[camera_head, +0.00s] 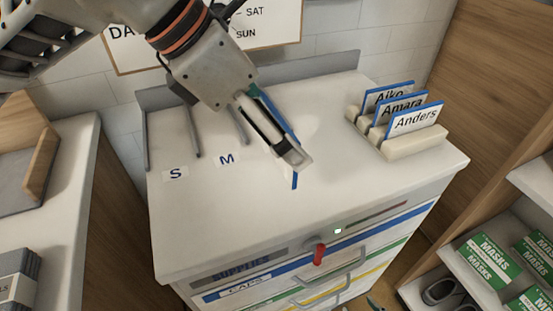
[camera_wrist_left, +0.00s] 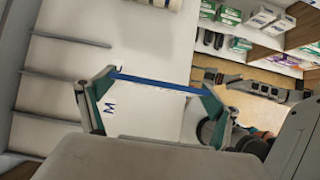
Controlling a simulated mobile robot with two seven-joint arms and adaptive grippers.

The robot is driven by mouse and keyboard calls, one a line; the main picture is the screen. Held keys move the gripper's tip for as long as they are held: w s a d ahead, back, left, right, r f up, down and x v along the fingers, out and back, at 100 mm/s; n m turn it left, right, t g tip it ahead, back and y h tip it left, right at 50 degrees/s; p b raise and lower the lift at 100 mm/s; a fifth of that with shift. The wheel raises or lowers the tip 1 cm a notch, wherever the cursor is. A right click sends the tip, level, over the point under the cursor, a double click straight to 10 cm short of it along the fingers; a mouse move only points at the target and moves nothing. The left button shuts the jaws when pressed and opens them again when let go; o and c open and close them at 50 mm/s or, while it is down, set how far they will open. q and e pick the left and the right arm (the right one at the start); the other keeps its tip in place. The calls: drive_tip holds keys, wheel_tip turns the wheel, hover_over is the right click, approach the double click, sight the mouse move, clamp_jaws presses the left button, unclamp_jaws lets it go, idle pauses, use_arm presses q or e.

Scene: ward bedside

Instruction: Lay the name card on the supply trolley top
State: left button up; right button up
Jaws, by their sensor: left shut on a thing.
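The name card (camera_head: 295,180) is a thin blue-edged card, seen nearly edge-on in the head view, so its name cannot be read. My left gripper (camera_head: 290,155) is shut on it above the middle of the supply trolley top (camera_head: 230,225). In the left wrist view the card (camera_wrist_left: 160,83) shows as a blue strip between the two fingertips, over the white top. I cannot tell whether its lower edge touches the top. A small teal and dark piece at the head view's bottom edge may be my right gripper (camera_head: 372,303); its jaws cannot be made out.
A cream rack (camera_head: 415,143) with cards Aiko, Amara and Anders stands at the trolley's right. Labels S (camera_head: 176,174) and M (camera_head: 227,160) lie by grey dividers at the left rear. The front of the top is clear. Mask boxes (camera_head: 488,257) sit on a shelf at right.

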sight(277, 161)
use_arm(q)
wheel_tip(277, 161, down, 3)
drive_tip(key=shift+f, duration=0.15)
wheel_tip(277, 161, down, 4)
drive_tip(key=shift+r+b, duration=0.1)
drive_tip(key=shift+b, duration=0.45)
use_arm(e)
drive_tip(key=shift+w+a+r, duration=0.3)
drive_tip(key=shift+w, duration=0.25)
use_arm(q)
drive_tip(key=o, duration=0.9)
